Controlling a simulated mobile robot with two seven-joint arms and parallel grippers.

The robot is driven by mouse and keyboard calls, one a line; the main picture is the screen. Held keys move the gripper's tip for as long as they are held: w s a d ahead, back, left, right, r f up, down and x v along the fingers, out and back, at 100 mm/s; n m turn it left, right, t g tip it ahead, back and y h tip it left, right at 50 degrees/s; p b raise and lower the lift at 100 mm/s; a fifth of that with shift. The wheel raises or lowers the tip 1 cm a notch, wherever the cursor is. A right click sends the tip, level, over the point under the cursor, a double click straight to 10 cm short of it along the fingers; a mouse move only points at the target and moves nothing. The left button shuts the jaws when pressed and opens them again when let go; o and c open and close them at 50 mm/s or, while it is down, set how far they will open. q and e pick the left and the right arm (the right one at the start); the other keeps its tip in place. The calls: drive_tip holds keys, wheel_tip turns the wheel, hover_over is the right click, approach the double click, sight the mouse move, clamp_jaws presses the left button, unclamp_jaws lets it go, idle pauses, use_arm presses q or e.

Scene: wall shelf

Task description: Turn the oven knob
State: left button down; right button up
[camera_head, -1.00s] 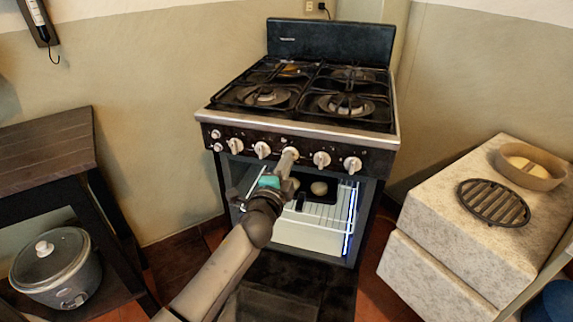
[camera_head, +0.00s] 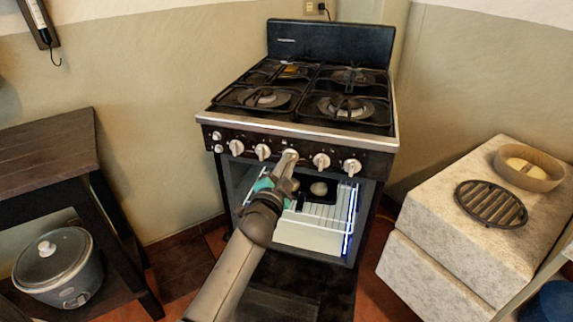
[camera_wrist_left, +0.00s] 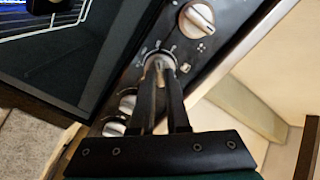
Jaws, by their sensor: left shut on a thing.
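The oven (camera_head: 255,128) is a black stove with a row of white knobs along its front panel. My left gripper (camera_head: 289,157) reaches up to the middle knob (camera_head: 291,152) and is shut on it. In the left wrist view, the two dark fingers of my left gripper (camera_wrist_left: 160,70) close around this knob (camera_wrist_left: 159,60), and most of it is hidden between them. Another white knob (camera_wrist_left: 197,19) shows clear of the fingers at the upper right there. My right gripper is not in view.
The oven door is open below the panel, showing a lit inside with a wire rack (camera_head: 330,215). A stone block (camera_head: 440,225) with a round grate (camera_head: 491,203) and a bowl (camera_head: 528,172) stands right. A dark table (camera_head: 45,155) and rice cooker (camera_head: 58,265) stand left.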

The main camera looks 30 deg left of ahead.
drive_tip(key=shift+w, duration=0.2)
use_arm(q)
drive_tip(key=c, duration=0.9)
unclamp_jaws()
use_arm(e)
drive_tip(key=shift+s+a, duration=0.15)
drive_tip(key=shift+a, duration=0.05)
use_arm(q)
drive_tip(key=shift+s, duration=0.1)
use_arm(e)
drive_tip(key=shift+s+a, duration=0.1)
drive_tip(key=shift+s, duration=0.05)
use_arm(q)
drive_tip(key=s+d+p, duration=0.2)
drive_tip(key=s+p, duration=0.1)
drive_tip(key=s, duration=1.1)
drive_tip(key=shift+s+d, duration=0.35)
drive_tip(key=shift+s, duration=0.05)
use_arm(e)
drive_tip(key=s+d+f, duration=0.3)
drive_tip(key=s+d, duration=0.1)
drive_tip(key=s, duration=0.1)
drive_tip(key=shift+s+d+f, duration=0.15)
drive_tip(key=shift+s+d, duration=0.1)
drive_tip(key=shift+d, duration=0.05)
use_arm(q)
drive_tip(key=shift+f, duration=0.1)
